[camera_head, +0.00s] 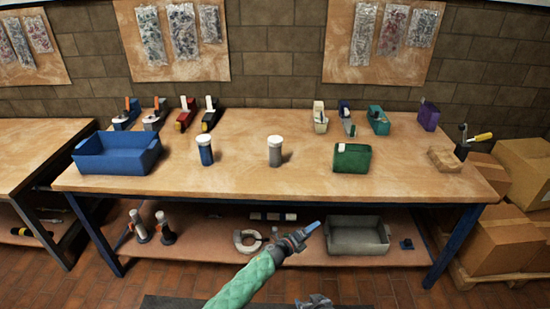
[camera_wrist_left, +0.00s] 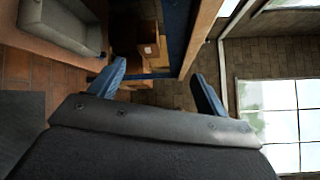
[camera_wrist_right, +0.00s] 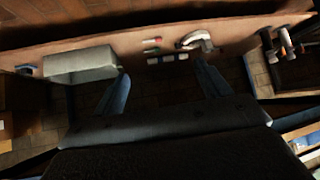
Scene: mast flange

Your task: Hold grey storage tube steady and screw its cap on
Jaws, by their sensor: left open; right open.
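The grey storage tube (camera_head: 275,154) stands upright near the middle of the table top. A white cap (camera_head: 275,140) sits on its top; I cannot tell how tightly. My left gripper (camera_head: 307,231) is in front of the table, below the tube in the picture and apart from it. It is open and empty, and its blue fingers stand wide apart in the left wrist view (camera_wrist_left: 155,85). My right gripper (camera_head: 318,300) shows only in part at the bottom edge. It is open and empty in the right wrist view (camera_wrist_right: 160,85), facing the lower shelf.
A blue tube with a white cap (camera_head: 206,153) stands left of the grey tube. A blue bin (camera_head: 117,160) is at the left, a green box (camera_head: 352,158) at the right. Tools line the back. The table front between the tubes is clear. A grey bin (camera_head: 357,248) sits on the lower shelf.

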